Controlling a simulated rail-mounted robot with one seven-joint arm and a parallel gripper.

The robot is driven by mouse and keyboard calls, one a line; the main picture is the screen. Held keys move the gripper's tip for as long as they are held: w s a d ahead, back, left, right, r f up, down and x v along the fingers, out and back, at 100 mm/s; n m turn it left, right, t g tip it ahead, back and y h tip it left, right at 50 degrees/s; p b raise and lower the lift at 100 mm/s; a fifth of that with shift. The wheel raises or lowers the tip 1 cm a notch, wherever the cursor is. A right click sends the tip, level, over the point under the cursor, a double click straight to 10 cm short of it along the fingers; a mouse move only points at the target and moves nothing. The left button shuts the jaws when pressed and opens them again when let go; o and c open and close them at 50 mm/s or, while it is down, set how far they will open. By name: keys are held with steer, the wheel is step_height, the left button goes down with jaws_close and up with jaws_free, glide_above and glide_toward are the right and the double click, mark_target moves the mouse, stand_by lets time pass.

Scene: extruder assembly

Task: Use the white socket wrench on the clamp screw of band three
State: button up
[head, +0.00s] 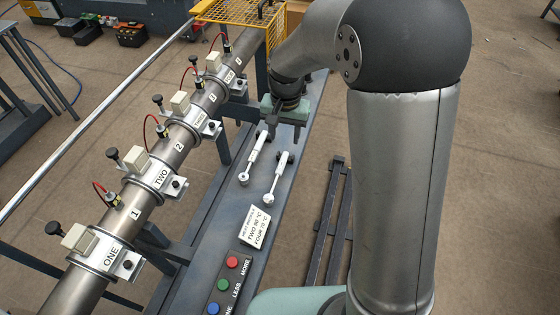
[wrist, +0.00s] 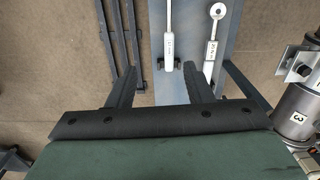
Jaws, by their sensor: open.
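Two white wrenches lie side by side on the blue-grey bench, a left wrench (head: 255,156) and a right wrench (head: 278,177). In the wrist view their white handles (wrist: 168,45) (wrist: 209,58) show ahead of my fingers, one with a ring-shaped end. Which one is the socket wrench I cannot tell. My gripper (head: 285,118) is over the bench, beyond the wrenches' far ends. In the wrist view my gripper (wrist: 158,72) is open and empty, its fingers apart. Band three (head: 197,119) is clamped round the barrel, left of my gripper, with its dark clamp screw (head: 213,127) on the near right side.
Bands ONE (head: 105,256), TWO (head: 158,177) and FOUR (head: 229,79) sit along the same barrel, with knobs and red wires between. A heat profile card (head: 256,228) and coloured buttons (head: 222,284) are on the near bench. A yellow cage (head: 235,12) stands at the far end.

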step_height(320, 180, down, 4)
steer(key=w+a, duration=0.2)
glide_above(277, 174)
steer(key=shift+m, duration=0.3)
steer(key=f, duration=0.7)
steer(key=w+f, duration=0.1)
steer(key=f, duration=0.2)
steer(key=shift+f+p, duration=0.2)
steer(key=shift+p, duration=0.1)
steer(key=shift+s+d+f+p, duration=0.1)
steer(key=shift+s+f+p, duration=0.1)
steer(key=shift+f, duration=0.8)
steer(key=shift+s+a+f+p, duration=0.1)
steer(key=shift+s+f, duration=0.05)
steer(key=shift+f, duration=0.8)
steer(key=shift+s+d+f+p, duration=0.1)
steer(key=shift+s+f+p, duration=0.1)
steer(key=shift+f, duration=0.8)
jaws_close()
